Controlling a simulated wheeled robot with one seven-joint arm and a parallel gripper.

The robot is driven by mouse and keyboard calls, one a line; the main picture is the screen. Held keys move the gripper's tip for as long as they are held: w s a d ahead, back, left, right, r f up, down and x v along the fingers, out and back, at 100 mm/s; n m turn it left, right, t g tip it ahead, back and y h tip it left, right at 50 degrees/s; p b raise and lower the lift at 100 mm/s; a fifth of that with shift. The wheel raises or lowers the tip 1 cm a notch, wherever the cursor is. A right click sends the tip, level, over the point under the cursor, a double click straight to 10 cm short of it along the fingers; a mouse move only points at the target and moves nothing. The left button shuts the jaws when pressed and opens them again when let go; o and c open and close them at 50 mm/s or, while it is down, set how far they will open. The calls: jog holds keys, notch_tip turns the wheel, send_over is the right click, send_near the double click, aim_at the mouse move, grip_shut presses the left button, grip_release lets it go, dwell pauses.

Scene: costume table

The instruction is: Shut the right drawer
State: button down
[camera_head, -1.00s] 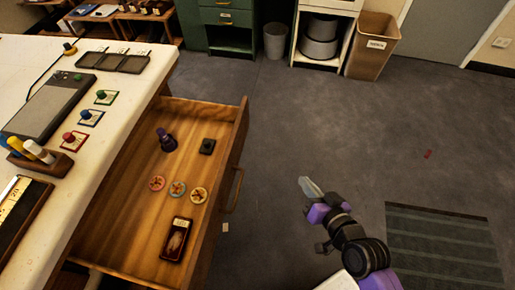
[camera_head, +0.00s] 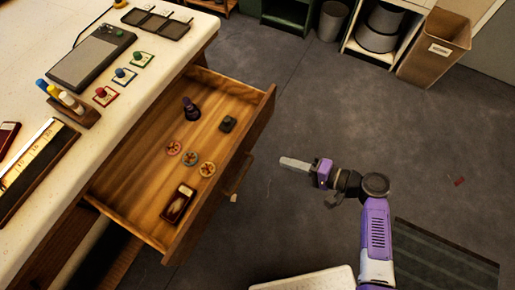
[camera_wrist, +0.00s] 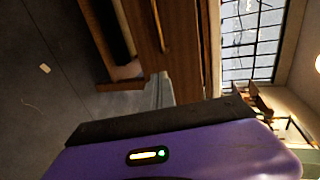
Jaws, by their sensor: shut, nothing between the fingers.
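The right drawer (camera_head: 140,200) is wooden and pulled out from under the white-topped table (camera_head: 140,62). In the wrist view, the wooden drawer front with a bar handle (camera_wrist: 160,25) shows beyond my fingers (camera_wrist: 160,90).
On the tabletop are a dark device (camera_head: 92,55), coloured stamps on cards (camera_head: 124,74), a pen holder (camera_head: 75,107) and a ruler in a tray (camera_head: 35,150). A cardboard bin (camera_head: 435,48) and grey bin (camera_head: 332,20) stand at the back.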

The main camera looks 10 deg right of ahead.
jog(key=p, duration=0.2)
send_near(247, 148)
jog(key=x, duration=0.5)
jog(key=shift+a, duration=0.2)
jog(key=shift+w+a, duration=0.3)
jog(key=shift+a, duration=0.1)
jog(key=shift+w+a+f+b, duration=0.1)
jog(key=shift+w+a+b, duration=0.25)
jog(key=shift+a+b, duration=0.15)
jog(key=w+a+b, duration=0.6)
jog(key=a, duration=0.2)
jog(key=w+a+b, duration=0.6)
jog(key=w+a, duration=0.1)
jog(key=a, duration=0.1)
jog(key=w+a+b, duration=0.6)
jog(key=a+b, duration=0.1)
jog(key=a, duration=0.2)
jog(key=shift+w+f, duration=0.1)
jog(key=shift+w, duration=0.15)
jog(key=shift+w+a, duration=0.2)
jog(key=shift+w+a+r, duration=0.1)
jog(key=shift+a+r, duration=0.05)
jog(key=shift+r, duration=0.2)
jog(key=shift+r, duration=0.1)
